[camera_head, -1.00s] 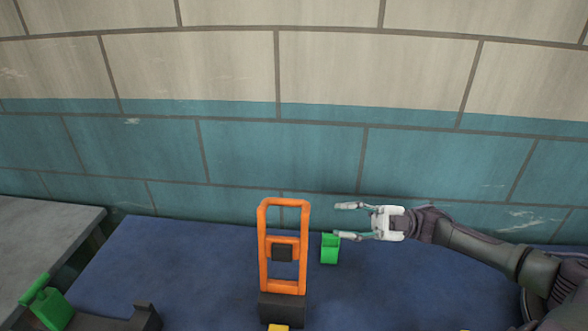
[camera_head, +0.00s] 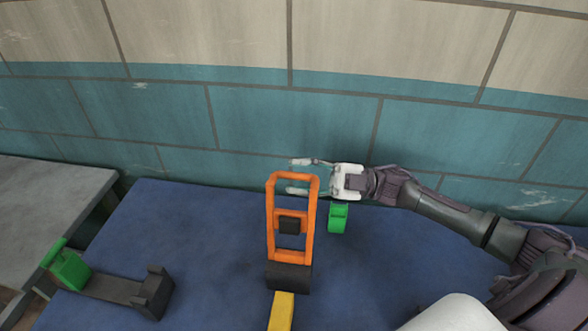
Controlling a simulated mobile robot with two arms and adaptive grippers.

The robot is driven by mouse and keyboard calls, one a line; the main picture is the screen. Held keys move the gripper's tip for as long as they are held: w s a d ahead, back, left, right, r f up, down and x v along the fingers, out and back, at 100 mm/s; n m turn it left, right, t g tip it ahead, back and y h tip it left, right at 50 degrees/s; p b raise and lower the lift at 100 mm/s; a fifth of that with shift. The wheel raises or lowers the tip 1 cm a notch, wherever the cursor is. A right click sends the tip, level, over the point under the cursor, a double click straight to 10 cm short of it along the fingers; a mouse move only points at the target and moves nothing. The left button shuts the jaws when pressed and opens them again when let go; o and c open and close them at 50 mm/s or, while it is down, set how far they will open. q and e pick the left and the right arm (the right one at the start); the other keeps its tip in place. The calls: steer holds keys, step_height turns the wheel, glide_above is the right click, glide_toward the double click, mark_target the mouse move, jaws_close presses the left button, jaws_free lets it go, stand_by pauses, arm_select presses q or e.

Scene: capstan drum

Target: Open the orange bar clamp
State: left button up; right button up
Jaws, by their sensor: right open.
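The orange bar clamp (camera_head: 271,222) is a tall upright frame with a dark block at its foot and an orange crosspiece around a dark square partway up. It stands on the blue table surface. My right gripper (camera_head: 302,176) comes in from the right and is open. Its fingers point left, close to the top of the clamp, one finger above the top bar and one at or behind the bar. Whether they touch the clamp I cannot tell. My left gripper is not in view.
A green piece (camera_head: 338,219) stands just right of the clamp. A yellow bar (camera_head: 281,311) lies in front of it. A dark bracket with a green block (camera_head: 69,270) sits at the left. The blue table (camera_head: 190,230) is clear between. A tiled wall stands behind.

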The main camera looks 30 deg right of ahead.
steer(key=shift+x, duration=0.75)
jaws_close()
